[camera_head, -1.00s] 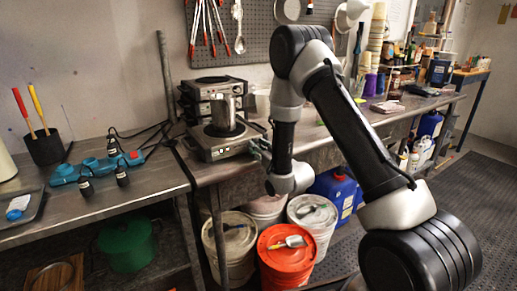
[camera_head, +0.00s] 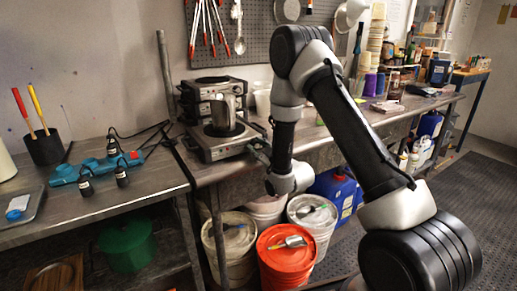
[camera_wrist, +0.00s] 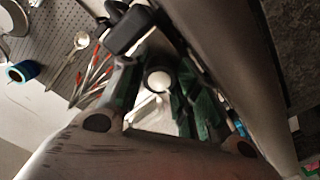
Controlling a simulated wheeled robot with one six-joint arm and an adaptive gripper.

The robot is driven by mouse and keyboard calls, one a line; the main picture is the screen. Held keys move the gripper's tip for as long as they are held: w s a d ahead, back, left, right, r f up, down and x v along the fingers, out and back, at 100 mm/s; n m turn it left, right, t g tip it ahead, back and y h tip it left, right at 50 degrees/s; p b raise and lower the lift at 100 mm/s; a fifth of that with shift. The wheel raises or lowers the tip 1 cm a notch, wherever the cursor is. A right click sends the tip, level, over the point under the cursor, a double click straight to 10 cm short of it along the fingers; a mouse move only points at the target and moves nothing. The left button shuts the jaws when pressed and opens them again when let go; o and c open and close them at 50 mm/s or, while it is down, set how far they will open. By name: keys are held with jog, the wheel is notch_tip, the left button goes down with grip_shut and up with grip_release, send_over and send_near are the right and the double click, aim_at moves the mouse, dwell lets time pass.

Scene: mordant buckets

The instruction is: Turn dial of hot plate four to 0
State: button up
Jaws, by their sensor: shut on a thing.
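A hot plate (camera_head: 199,147) with a metal pot (camera_head: 223,113) on it stands at the front edge of the steel bench in the head view. My gripper (camera_head: 259,149) is at its right front side, small and partly hidden by my arm. In the wrist view, my gripper's (camera_wrist: 157,95) green-padded fingers lie on both sides of a round dark dial (camera_wrist: 158,78) with a pale centre, and they are shut on it. The dial's marks cannot be read. No number shows on the hot plate.
Stacked hot plates (camera_head: 212,85) stand behind the pot. Below the bench are a red-lidded bucket (camera_head: 275,258), white buckets (camera_head: 230,258) and a blue container (camera_head: 337,188).

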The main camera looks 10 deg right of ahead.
jog(key=shift+n, duration=0.4)
jog(key=o, duration=1)
